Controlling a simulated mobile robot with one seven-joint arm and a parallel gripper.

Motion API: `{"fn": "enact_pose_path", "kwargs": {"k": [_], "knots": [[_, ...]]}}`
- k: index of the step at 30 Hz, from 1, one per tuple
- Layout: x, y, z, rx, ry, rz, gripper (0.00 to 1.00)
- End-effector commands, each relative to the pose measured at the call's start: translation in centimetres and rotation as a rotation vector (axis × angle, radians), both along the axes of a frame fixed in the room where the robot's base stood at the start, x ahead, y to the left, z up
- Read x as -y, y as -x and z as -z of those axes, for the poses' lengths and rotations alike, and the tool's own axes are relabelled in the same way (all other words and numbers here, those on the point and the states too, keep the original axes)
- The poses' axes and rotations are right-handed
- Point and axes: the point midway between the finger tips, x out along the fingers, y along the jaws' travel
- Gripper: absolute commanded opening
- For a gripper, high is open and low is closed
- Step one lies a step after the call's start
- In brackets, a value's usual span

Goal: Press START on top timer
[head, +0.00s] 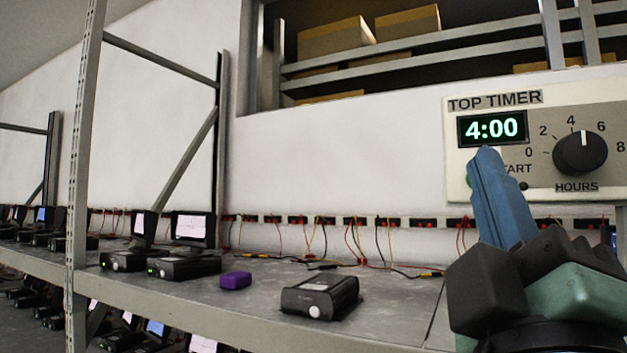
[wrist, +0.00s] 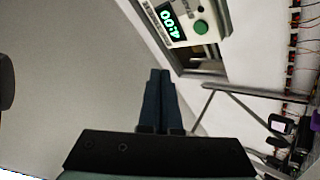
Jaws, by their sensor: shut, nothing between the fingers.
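The top timer (head: 600,180) is a pale panel at the right of the head view. Its display (head: 493,128) glows green with 4:00. Its black HOURS knob (head: 580,152) has scale numbers around it. The green START button (wrist: 202,27) shows plainly in the wrist view, on the timer panel at the top. In the head view, my gripper covers part of the START label and most of the button's area. My gripper (head: 486,158) has blue fingers closed together and empty, in front of the panel's lower left. In the wrist view my fingertips (wrist: 160,74) are apart from the button, below and left of it.
A grey shelf (head: 250,300) holds several black devices, one near the front (head: 320,297), and a purple block (head: 236,280). A metal post (head: 82,180) stands at the left. Red sockets with wires line the wall. Cardboard boxes (head: 335,36) sit on a high rack.

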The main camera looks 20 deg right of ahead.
Motion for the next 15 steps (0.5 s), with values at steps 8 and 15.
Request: {"fn": "enact_pose_path", "kwargs": {"k": [8,15], "knots": [[3.1,-2.6,0.0,-0.002,-0.002,0.002,0.0],[5.1,-4.3,0.0,-0.001,-0.001,0.0,0.0]]}}
